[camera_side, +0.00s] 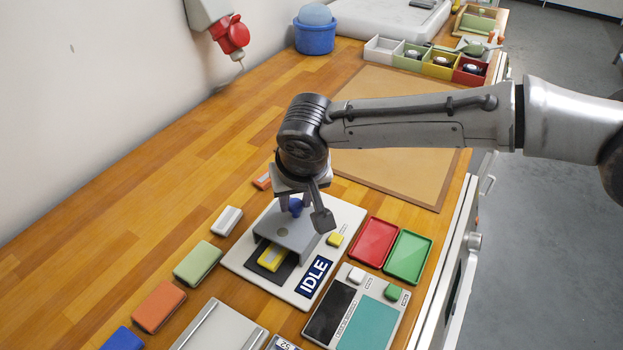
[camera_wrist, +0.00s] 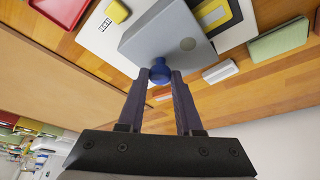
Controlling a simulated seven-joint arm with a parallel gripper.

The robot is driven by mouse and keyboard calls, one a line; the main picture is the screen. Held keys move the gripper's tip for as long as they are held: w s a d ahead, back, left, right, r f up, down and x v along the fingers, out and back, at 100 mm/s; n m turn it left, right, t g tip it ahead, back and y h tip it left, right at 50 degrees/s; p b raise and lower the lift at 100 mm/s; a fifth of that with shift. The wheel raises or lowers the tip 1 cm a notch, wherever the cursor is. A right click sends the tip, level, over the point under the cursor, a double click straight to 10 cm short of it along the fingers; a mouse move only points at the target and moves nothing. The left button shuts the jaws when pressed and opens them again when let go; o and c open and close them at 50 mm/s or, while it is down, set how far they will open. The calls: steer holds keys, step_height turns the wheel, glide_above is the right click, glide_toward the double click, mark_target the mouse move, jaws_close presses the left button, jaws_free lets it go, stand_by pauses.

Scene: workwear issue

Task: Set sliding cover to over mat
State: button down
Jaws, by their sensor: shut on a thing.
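The sliding cover (camera_side: 285,228) is a grey plate on a white board (camera_side: 343,213) in the side view; it also shows in the wrist view (camera_wrist: 170,30). Its blue knob (camera_wrist: 160,71) sits at one edge. My gripper (camera_wrist: 161,80) is shut on this knob, and in the side view the gripper (camera_side: 298,206) is above the cover's far end. The black mat (camera_side: 292,271) lies on the board, with a yellow block (camera_side: 271,257) on it. The cover overhangs the mat's far part, and the near part with most of the block shows.
An IDLE label (camera_side: 314,277) and a yellow button (camera_side: 335,239) are on the board. Red (camera_side: 374,242) and green (camera_side: 408,256) trays stand to the right. A control panel (camera_side: 365,318) is in front. White, green and orange blocks line the left. A brown mat (camera_side: 400,170) lies behind.

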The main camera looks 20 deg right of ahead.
mark_target(277, 233)
steer(key=s+a, duration=0.4)
steer(key=shift+r, duration=0.1)
steer(key=shift+s+a, duration=0.1)
steer(key=c, duration=0.6)
jaws_free()
steer(key=v, duration=1.3)
steer(key=shift+s+r, duration=0.15)
steer(key=shift+r, duration=0.2)
